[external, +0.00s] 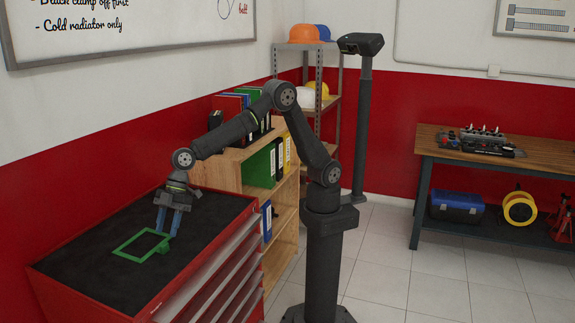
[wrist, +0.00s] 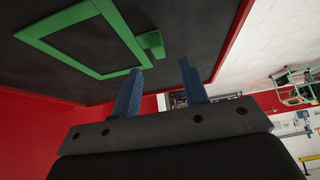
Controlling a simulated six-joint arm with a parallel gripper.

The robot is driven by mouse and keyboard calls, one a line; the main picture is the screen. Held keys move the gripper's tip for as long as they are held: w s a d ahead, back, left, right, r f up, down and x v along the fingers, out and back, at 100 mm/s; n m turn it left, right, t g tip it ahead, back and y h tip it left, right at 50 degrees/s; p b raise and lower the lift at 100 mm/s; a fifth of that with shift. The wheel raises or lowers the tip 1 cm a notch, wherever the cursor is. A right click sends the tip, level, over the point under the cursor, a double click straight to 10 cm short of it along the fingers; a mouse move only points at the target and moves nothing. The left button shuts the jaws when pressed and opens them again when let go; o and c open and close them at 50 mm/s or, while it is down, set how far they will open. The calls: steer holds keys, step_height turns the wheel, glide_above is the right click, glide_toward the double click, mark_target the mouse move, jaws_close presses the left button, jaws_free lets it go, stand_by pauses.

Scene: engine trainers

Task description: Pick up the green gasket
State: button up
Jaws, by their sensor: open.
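The green gasket (external: 130,240) is a thin rectangular frame with a small tab at one side. It lies flat on the black top of the red tool cabinet. In the wrist view the gasket (wrist: 58,57) shows at the upper left, with its tab near its right side and its upper part cut off by the picture edge. My gripper (external: 168,226) has blue fingers pointing down beside the gasket's tab end. In the wrist view my gripper (wrist: 160,68) is open, with nothing between the fingers. I cannot tell its exact height above the top.
The red tool cabinet (external: 210,208) has a raised red rim around its black top, which is otherwise clear. A wooden shelf with binders (external: 262,165) stands right behind it. A workbench (external: 540,160) with engine parts is far right.

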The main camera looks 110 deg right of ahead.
mark_target(163, 245)
steer(key=x, duration=0.4)
steer(key=shift+f, duration=0.3)
jaws_close()
steer(key=shift+r, duration=0.1)
